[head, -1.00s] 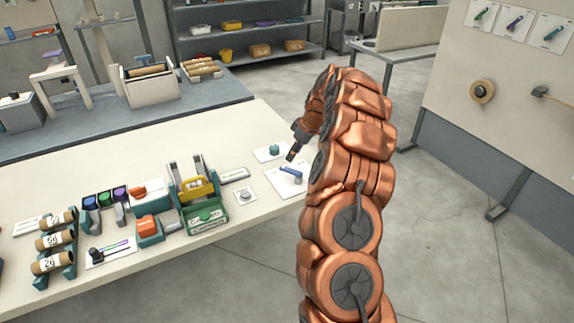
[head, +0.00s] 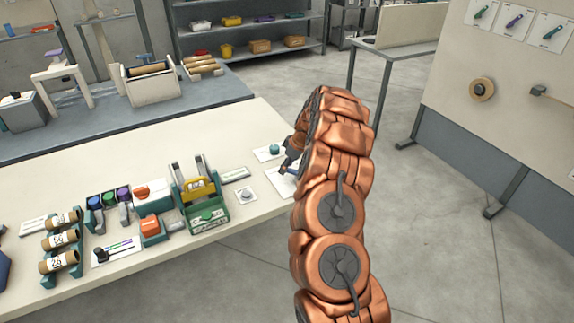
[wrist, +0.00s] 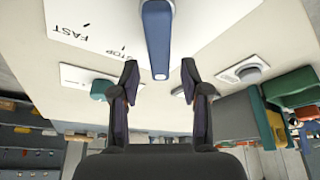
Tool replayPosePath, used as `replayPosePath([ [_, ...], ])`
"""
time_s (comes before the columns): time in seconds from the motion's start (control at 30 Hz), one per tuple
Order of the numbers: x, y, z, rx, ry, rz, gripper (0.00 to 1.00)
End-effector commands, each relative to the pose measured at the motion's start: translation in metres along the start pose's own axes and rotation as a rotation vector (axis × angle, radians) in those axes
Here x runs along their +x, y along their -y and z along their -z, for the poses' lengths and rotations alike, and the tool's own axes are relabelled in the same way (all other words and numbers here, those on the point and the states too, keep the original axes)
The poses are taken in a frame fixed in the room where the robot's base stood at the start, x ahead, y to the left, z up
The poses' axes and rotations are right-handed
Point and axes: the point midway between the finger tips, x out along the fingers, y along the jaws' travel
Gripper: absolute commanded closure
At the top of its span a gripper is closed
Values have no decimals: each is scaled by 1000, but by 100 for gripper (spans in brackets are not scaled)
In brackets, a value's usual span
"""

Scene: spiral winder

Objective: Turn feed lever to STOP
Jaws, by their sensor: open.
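The feed lever is a blue bar (wrist: 158,38) on a white plate (wrist: 98,25) marked FAST and STOP in the wrist view. The lever's free end sits between and just beyond my gripper's fingertips (wrist: 158,75), with gaps on both sides. The STOP mark is left of the lever's end in that view. My gripper is open and touches nothing that I can see. In the head view the blue lever (head: 287,171) shows at the right end of the bench, partly hidden by my arm.
A teal knob (head: 274,149) on a white plate and a grey round button (head: 246,194) stand near the lever. Open floor lies right of the bench.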

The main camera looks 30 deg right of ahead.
Motion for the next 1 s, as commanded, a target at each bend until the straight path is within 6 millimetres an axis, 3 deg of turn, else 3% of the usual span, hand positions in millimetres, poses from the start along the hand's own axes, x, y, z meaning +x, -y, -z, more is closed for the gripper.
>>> replayPosePath([
  [0.07, 0, 0, 0, 0, 0, 0, 58],
  [0.47, 0, 0, 0, 0, 0, 0, 100],
  [1.0, 1, 1, 1, 1, 1, 0, 100],
])
